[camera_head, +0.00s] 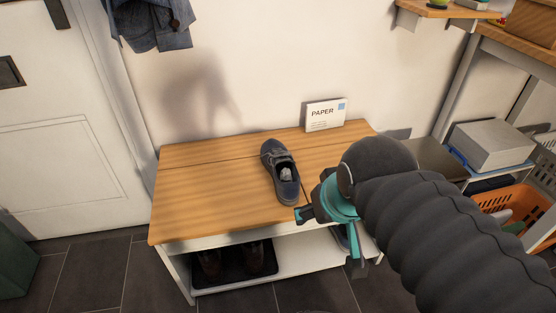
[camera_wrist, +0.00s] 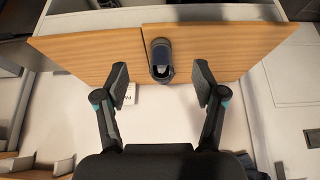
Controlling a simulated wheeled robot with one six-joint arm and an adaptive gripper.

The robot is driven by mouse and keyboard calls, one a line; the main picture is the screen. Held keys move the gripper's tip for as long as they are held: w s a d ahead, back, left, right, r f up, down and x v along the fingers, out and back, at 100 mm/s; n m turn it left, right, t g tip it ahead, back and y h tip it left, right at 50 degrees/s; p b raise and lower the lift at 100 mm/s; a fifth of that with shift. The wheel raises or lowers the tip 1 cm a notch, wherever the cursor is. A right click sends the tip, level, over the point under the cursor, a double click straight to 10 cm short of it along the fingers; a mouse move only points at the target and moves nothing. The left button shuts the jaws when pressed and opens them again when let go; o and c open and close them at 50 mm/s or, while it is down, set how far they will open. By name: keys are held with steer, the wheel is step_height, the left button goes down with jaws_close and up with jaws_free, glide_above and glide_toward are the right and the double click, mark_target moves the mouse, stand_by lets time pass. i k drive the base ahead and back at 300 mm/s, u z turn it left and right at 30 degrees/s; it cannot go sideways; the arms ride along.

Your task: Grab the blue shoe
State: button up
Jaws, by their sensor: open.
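The blue shoe (camera_head: 280,173) is dark navy with a strap and lies on the wooden top of a low bench (camera_head: 215,190), its opening facing up. My gripper (camera_head: 327,240) is open, near the bench's front edge, to the right of and nearer than the shoe in the head view. In the wrist view the shoe (camera_wrist: 161,62) shows between the two spread fingers of my gripper (camera_wrist: 161,84), a little beyond their tips. The fingers do not appear to touch it. My arm hides the bench's right front part.
A white PAPER box (camera_head: 325,115) stands against the wall at the bench's back. Dark shoes (camera_head: 235,262) sit on a black mat on the lower shelf. An orange basket (camera_head: 512,208) and a grey box (camera_head: 490,146) are at the right. The bench top left of the shoe is clear.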

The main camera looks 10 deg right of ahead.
mark_target(280, 162)
steer(key=z, duration=2.95)
steer(key=k, duration=1.35)
steer(key=u, duration=1.75)
